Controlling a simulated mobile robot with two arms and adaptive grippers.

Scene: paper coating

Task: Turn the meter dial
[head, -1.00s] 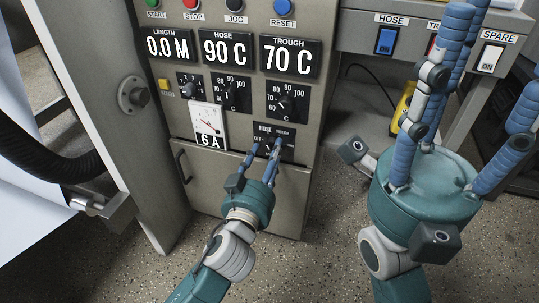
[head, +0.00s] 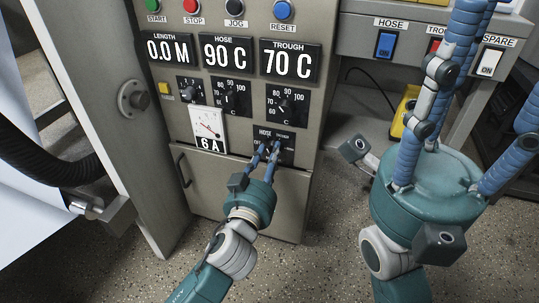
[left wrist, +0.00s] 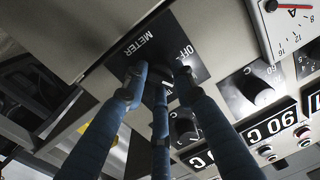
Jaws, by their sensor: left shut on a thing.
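The meter dial's black plate (head: 286,155) is low on the grey panel, right of the white gauge. In the left wrist view its plate (left wrist: 132,48) reads METER and OFF, upside down. My left gripper (head: 267,147) has its blue fingers shut around the dial's knob. The fingertips also meet there in the left wrist view (left wrist: 158,76), hiding most of the knob, so its pointer position cannot be told. My right gripper (head: 462,75) is at the right, away from the panel, its fingers spread with nothing seen between them; some fingertips are out of frame.
The white gauge (head: 208,123) sits left of the dial, with the hose knob (head: 230,98) and trough knob (head: 286,105) above. Displays and coloured buttons are higher up. A grey side unit with a blue hose switch (head: 386,43) stands behind my right gripper.

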